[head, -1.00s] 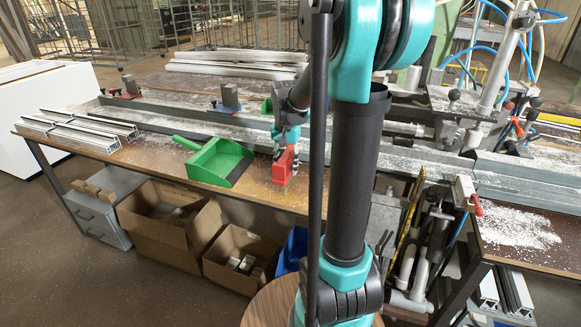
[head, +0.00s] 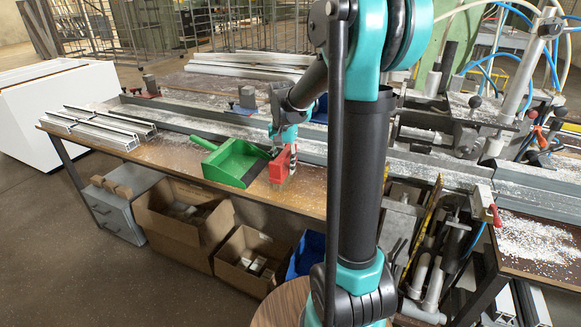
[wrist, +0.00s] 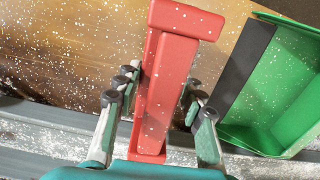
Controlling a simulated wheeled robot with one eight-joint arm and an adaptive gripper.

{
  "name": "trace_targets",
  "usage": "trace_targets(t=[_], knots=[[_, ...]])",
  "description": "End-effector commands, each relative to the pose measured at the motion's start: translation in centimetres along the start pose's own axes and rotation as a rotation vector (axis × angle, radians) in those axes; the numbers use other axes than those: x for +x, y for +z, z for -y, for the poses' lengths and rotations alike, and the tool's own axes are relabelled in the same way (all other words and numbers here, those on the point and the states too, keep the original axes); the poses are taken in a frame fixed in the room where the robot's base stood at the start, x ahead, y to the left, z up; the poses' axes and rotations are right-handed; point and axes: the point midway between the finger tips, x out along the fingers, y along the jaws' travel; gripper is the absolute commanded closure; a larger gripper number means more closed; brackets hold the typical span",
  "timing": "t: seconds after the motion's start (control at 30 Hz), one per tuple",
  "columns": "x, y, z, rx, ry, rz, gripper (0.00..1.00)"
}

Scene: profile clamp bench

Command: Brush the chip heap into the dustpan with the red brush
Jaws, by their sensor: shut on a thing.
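My gripper (head: 284,146) is shut on the red brush (head: 280,167) and holds it upright over the brown bench top. In the wrist view the red brush (wrist: 165,85) stands between the fingers of my gripper (wrist: 158,92); its bristles are hidden. The green dustpan (head: 228,165) lies just left of the brush, its handle pointing to the back left. In the wrist view the dustpan (wrist: 285,90) is at the right, its dark lip facing the brush with a small gap. White chips are scattered on the bench; I cannot make out a distinct heap near the brush.
A long grey rail (head: 210,126) runs along the bench behind the brush. White profiles (head: 95,128) lie at the left end. A cardboard box (head: 170,235) stands below the bench front. Spilled white chips (head: 535,243) cover the right-hand table.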

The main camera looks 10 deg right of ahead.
Motion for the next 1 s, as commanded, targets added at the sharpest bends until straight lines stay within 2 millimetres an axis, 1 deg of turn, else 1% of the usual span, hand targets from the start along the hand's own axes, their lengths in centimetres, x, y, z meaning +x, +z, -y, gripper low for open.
trace_targets(t=[0.03,0.1,0.47,0.7,1.0], knots=[[0.0,0.0,0.6,-0.002,0.0,0.0,0.9],[0.0,0.1,1.0,-0.001,0.0,0.0,0.9],[0.0,0.0,1.3,0.0,0.0,0.0,0.9],[0.0,0.0,3.0,-0.001,0.0,0.0,0.9],[0.0,0.0,3.2,0.0,0.0,0.0,0.9]])
